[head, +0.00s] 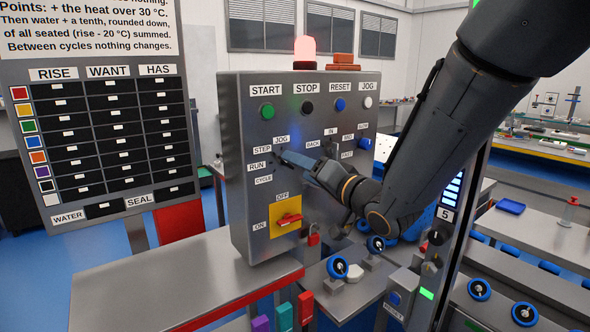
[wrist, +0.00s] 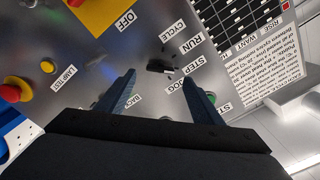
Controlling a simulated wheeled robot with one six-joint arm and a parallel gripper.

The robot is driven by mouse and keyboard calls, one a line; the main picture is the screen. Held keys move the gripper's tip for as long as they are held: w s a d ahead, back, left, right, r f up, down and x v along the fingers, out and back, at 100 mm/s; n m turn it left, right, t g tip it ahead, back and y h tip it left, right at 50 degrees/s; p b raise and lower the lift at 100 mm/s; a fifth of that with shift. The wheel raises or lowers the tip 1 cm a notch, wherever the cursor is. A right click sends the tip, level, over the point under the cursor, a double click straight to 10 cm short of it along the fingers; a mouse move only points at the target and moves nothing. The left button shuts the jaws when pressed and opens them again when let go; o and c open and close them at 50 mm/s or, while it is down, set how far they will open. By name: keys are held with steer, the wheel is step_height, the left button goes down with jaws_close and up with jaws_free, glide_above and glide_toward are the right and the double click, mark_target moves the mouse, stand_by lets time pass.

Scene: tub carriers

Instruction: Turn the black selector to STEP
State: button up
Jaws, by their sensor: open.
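The black selector (wrist: 158,67) shows in the wrist view on the grey control panel (head: 236,130), with the labels CYCLE, RUN, STEP (wrist: 181,68) and JOG beside it. Which label it points at is too small to tell. My gripper (wrist: 158,76) is open, with one blue finger on each side of the selector in that view. Whether the fingers touch it I cannot tell. In the head view my gripper (head: 284,157) is at the panel's face, just right of the STEP label (head: 262,149), and mostly hides the selector.
Green, black, blue and white buttons line the panel's top, under a lit red beacon (head: 305,48). A red OFF/ON switch (head: 289,220) on yellow sits below my gripper. A board with a table (head: 110,135) stands left. A grey bench (head: 170,285) lies in front.

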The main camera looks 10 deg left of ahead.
steer(key=v, duration=0.3)
steer(key=shift+s+d+b, duration=0.1)
steer(key=shift+s+b, duration=0.05)
steer(key=shift+b, duration=0.2)
steer(key=d+f+m+g+h, duration=0.1)
steer(key=d+f+h, duration=0.6)
steer(key=d, duration=0.4)
steer(key=d+f+g+h, duration=0.1)
steer(key=d+f+h, duration=0.3)
steer(key=d+f, duration=0.5)
steer(key=s+d+f+g+h, duration=0.1)
steer(key=s+d+f+g, duration=0.1)
steer(key=s, duration=0.4)
steer(key=s+d+f+g+h, duration=0.1)
steer(key=s+d+f+g, duration=0.2)
steer(key=s+d, duration=0.2)
steer(key=s+d+f+g, duration=0.2)
steer(key=s+d+g, duration=0.1)
steer(key=s, duration=0.6)
steer(key=shift+d+h, duration=0.4)
steer(key=shift+d, duration=0.3)
steer(key=shift+f, duration=0.15)
